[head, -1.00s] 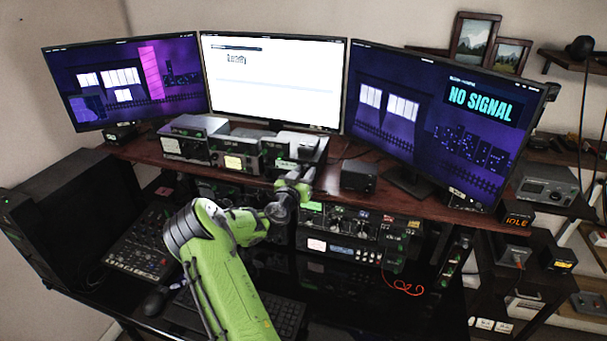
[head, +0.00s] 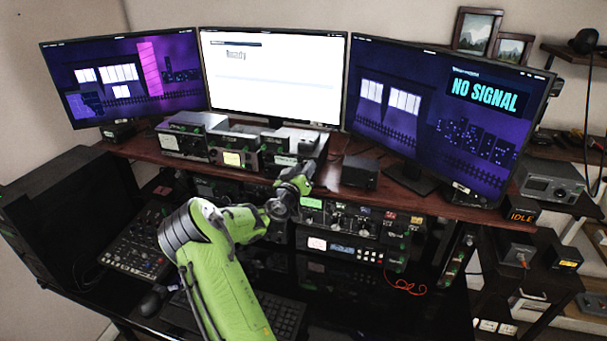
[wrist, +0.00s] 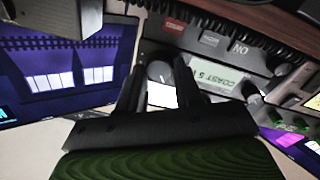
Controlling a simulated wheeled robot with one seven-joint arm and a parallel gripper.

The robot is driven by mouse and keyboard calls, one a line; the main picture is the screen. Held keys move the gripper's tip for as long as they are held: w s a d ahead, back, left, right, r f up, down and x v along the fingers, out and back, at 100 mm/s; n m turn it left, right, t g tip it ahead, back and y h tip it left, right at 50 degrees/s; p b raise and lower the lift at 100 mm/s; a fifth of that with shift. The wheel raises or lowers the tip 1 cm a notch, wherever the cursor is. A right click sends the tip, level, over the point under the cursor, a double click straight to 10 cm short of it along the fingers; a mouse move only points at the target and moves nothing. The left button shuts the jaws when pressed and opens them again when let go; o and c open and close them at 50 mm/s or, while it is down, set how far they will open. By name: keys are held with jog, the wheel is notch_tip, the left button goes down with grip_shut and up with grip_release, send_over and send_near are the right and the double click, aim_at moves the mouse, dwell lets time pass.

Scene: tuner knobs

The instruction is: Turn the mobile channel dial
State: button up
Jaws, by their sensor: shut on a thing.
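The mobile radio (wrist: 225,52) is a grey unit with a pale green display that reads "COAST" and a red button. In the head view the radio (head: 296,145) is at the right end of the row of units on the desk shelf. Its round dark dial (wrist: 157,71) shows between the two black fingers of my gripper (wrist: 160,68), which is shut on it. A white patch (wrist: 162,96) shows between the fingers below the dial. In the head view my gripper (head: 298,172) is at the radio's front, and my arm hides the dial there.
Other radio units (head: 235,155) stand to the left on the shelf. A rack with knobs (head: 350,222) sits below. Three monitors stand behind; the right one (head: 440,120) reads "NO SIGNAL". A small black box (head: 359,172) stands right of the radio.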

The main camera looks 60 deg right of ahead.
jog(key=shift+n, duration=0.6)
jog(key=o, duration=1)
jog(key=shift+o, duration=0.2)
jog(key=shift+a, duration=0.15)
jog(key=s+a+b, duration=0.1)
jog(key=a+b, duration=0.4)
jog(key=a, duration=1)
jog(key=shift+s+a+f, duration=0.25)
jog(key=shift+s, duration=0.05)
